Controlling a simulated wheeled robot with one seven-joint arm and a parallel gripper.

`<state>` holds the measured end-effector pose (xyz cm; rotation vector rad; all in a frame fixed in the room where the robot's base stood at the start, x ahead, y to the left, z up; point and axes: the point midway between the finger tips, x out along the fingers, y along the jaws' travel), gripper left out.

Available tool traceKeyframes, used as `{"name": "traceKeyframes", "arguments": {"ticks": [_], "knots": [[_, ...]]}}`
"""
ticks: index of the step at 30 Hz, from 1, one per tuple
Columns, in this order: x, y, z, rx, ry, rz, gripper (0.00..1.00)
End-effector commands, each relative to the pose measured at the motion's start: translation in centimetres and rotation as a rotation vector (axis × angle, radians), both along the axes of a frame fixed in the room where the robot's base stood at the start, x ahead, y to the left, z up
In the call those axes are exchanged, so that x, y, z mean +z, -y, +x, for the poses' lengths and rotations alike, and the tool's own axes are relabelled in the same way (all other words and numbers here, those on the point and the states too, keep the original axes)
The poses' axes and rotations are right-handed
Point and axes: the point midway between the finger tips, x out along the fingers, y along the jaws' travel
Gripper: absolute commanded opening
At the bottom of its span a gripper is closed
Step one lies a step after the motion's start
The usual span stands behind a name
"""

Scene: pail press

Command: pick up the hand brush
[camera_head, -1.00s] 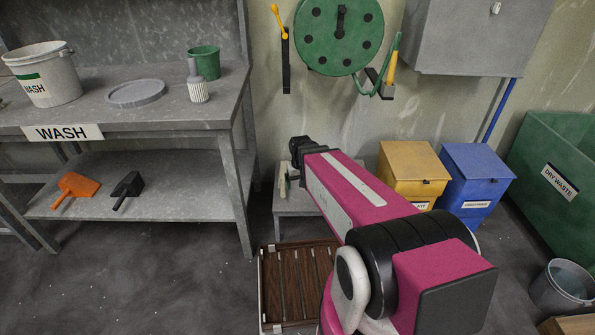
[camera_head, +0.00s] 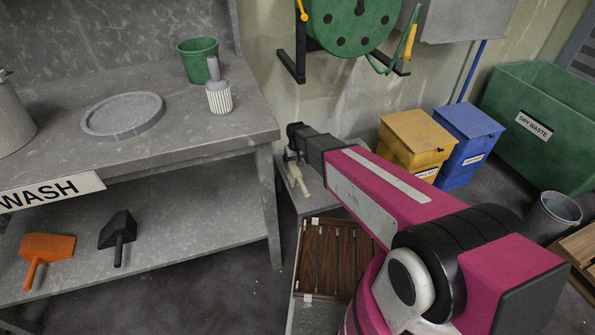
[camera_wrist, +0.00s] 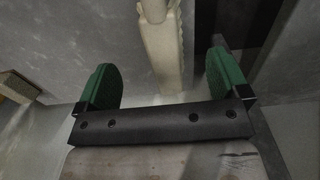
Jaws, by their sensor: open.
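My gripper (camera_wrist: 162,78) is open in the wrist view, with a green finger on each side. A long cream-coloured object (camera_wrist: 161,42) runs between and beyond the fingers, with a clear gap on each side. In the head view this cream object (camera_head: 301,183) lies on a low grey stand (camera_head: 291,212), below the end of my arm. I cannot tell for sure whether it is the hand brush. Another brush (camera_head: 219,98), with a grey handle and white bristles, stands upright on the wash table (camera_head: 185,140).
A green cup (camera_head: 198,62) and round grey lid (camera_head: 123,116) are on the table. Orange (camera_head: 47,247) and black (camera_head: 118,230) scoops lie on its lower shelf. A slatted brown tray (camera_head: 326,255) is beside the stand. Yellow (camera_head: 408,140) and blue (camera_head: 465,142) bins stand behind.

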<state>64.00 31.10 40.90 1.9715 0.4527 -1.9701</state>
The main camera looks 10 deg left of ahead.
Motion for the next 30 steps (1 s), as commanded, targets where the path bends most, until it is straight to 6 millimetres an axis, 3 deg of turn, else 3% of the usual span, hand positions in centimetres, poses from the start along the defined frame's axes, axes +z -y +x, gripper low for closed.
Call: {"name": "traceKeyframes", "arguments": {"ticks": [7, 14, 24, 30], "knots": [[-3.8, 0.0, 0.1, -0.001, -0.002, -0.001, 0.94], [-5.2, 0.1, 0.1, -0.001, -0.001, 0.000, 0.94], [-9.5, 0.0, 0.3, -0.001, -0.001, 0.000, 0.94], [-9.9, 0.1, 0.2, -0.001, 0.000, 0.000, 0.94]]}}
